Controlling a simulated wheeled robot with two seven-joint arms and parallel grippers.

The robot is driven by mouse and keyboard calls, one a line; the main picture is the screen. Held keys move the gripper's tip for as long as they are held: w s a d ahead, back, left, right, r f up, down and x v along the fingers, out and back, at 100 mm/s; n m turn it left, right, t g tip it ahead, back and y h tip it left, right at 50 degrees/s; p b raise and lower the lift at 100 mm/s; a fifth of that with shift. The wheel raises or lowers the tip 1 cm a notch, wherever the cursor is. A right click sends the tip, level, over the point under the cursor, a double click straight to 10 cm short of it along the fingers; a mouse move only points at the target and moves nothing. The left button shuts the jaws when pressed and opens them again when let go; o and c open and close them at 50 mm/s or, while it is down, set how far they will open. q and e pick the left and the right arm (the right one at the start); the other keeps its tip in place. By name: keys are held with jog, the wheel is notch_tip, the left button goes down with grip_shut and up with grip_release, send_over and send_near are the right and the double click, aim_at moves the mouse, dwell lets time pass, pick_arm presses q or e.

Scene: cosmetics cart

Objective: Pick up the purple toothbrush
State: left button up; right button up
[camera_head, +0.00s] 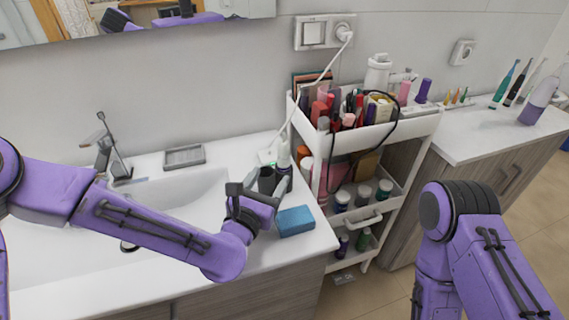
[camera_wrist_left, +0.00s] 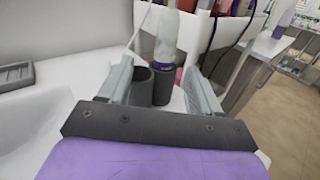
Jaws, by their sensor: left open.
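I cannot clearly make out a purple toothbrush. Several upright toothbrushes, one of them teal (camera_head: 503,84), stand on the far right counter beside a purple-and-white item (camera_head: 538,103), whose kind I cannot tell for sure. My left gripper (camera_head: 260,188) is open and empty above the sink counter. In the left wrist view its two fingers (camera_wrist_left: 160,88) frame dark cups (camera_wrist_left: 140,84) and a pale upright item with a purple band (camera_wrist_left: 166,38) behind them. That item also shows in the head view (camera_head: 284,155). My right arm shows at lower right, its gripper out of view.
A blue block (camera_head: 295,221) lies near the counter's right edge. A white cart (camera_head: 383,131) crowded with cosmetics stands to the right, with a cable hanging over it. A soap dish (camera_head: 184,156) and tap (camera_head: 110,150) are at the back by the sink.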

aim_at(281, 165)
pick_arm(q)
jog(key=shift+w+d+r+p, duration=0.2)
jog(key=shift+w+d, duration=0.05)
jog(key=shift+w, duration=0.25)
jog(key=shift+w+d+r+p, duration=0.15)
jog(key=shift+w+d, duration=0.1)
jog(key=shift+w, duration=0.2)
jog(key=x, duration=0.1)
jog(key=p+x, duration=0.1)
jog(key=x, duration=0.1)
jog(key=f+p+x, duration=0.1)
jog(key=x, duration=0.1)
jog(key=shift+w+d, duration=0.15)
jog(key=shift+d, duration=0.1)
jog(key=shift+w+d, duration=0.15)
jog(key=shift+w, duration=0.05)
jog(key=shift+s, duration=0.1)
pick_arm(e)
jog(key=r, duration=0.3)
jog(key=shift+s+r, duration=0.2)
jog(key=shift+r, duration=0.2)
pick_arm(q)
jog(key=c, duration=1.1)
